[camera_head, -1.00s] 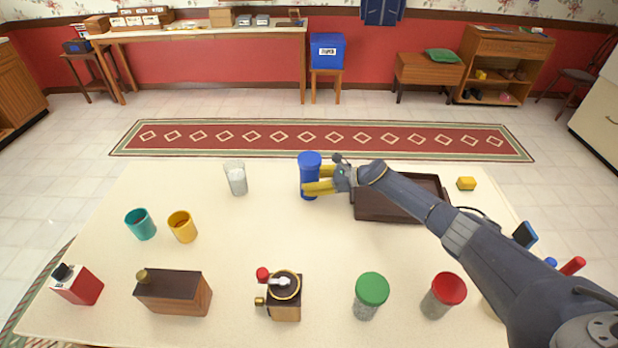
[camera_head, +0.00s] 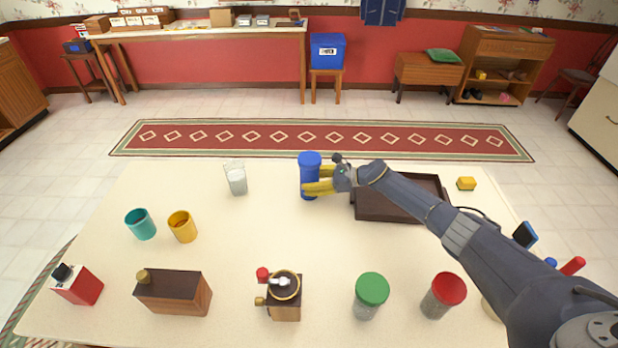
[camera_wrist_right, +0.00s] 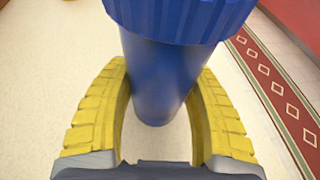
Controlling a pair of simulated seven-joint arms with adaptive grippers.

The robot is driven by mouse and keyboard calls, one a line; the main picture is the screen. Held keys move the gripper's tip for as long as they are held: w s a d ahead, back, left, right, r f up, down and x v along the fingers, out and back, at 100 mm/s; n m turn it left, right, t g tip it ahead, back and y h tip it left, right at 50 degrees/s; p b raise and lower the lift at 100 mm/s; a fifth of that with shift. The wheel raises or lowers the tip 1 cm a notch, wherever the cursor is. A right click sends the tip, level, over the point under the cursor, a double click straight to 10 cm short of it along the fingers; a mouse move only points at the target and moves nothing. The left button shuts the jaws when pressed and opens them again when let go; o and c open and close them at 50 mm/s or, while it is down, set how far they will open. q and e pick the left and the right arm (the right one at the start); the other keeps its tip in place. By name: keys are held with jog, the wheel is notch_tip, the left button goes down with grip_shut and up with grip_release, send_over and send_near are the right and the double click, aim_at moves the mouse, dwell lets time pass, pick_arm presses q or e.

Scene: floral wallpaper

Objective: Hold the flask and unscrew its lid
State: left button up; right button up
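The flask (camera_head: 309,180) is blue and stands upright at the back middle of the cream table. Its ribbed blue lid (camera_head: 309,158) is on top. In the right wrist view the lid (camera_wrist_right: 180,14) fills the top of the picture, with the smooth flask body (camera_wrist_right: 160,80) below it. My right gripper (camera_head: 320,180) reaches in from the right at body height, below the lid. Its yellow fingers also show in the right wrist view (camera_wrist_right: 162,100), one on each side of the body and appearing pressed against it. My left gripper is in no view.
A dark brown tray (camera_head: 385,213) lies right of the flask, under my right arm. A clear glass (camera_head: 236,180) stands to its left, with teal (camera_head: 141,225) and yellow (camera_head: 182,228) cups nearer. A grinder (camera_head: 284,305) and lidded jars line the front. The table's middle is clear.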

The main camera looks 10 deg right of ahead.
jog(key=c, duration=1)
jog(key=shift+s+r, duration=0.1)
